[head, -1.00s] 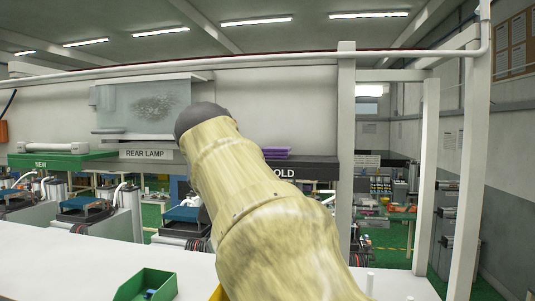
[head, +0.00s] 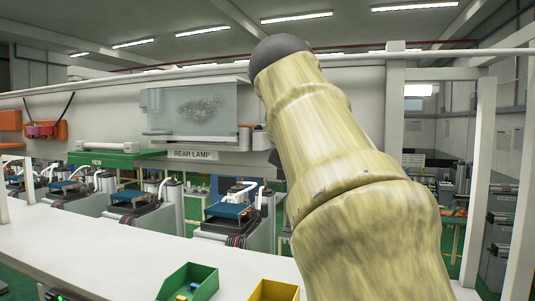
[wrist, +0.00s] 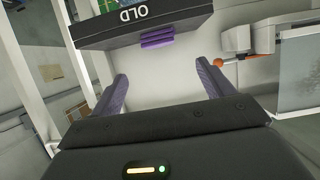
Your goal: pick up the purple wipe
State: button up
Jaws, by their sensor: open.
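The purple wipe (wrist: 157,38) shows in the wrist view as a small folded stack at the edge of the dark shelf marked OLD (wrist: 115,25). This view is turned nearly upside down. My gripper (wrist: 162,84) is open and empty, its two purple-grey fingers spread apart. The wipe lies beyond the fingertips, roughly between them in the picture, and nothing touches it. In the head view my arm covers the OLD shelf area, and the wipe is hidden there.
A white counter (head: 110,245) runs across the front, with a green bin (head: 190,282) and a yellow bin (head: 272,290). A green NEW shelf (head: 115,158), a REAR LAMP label (head: 192,155) and a hanging clear panel (head: 190,110) are along the back wall. White posts (head: 393,120) stand at right.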

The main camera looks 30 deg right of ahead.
jog(key=p+x, duration=0.2)
jog(key=x, duration=0.6)
jog(key=shift+w+d+f, duration=0.1)
jog(key=shift+w+d, duration=0.05)
jog(key=shift+w+d+p, duration=0.25)
jog(key=shift+d+p, duration=0.1)
jog(key=shift+p, duration=0.3)
jog(key=p+x, duration=0.2)
jog(key=x, duration=0.1)
jog(key=shift+d, duration=0.15)
jog(key=shift+w+d+f, duration=0.3)
jog(key=shift+w+d, duration=0.1)
jog(key=shift+a, duration=0.1)
jog(key=shift+s, duration=0.1)
jog(key=shift+c, duration=0.2)
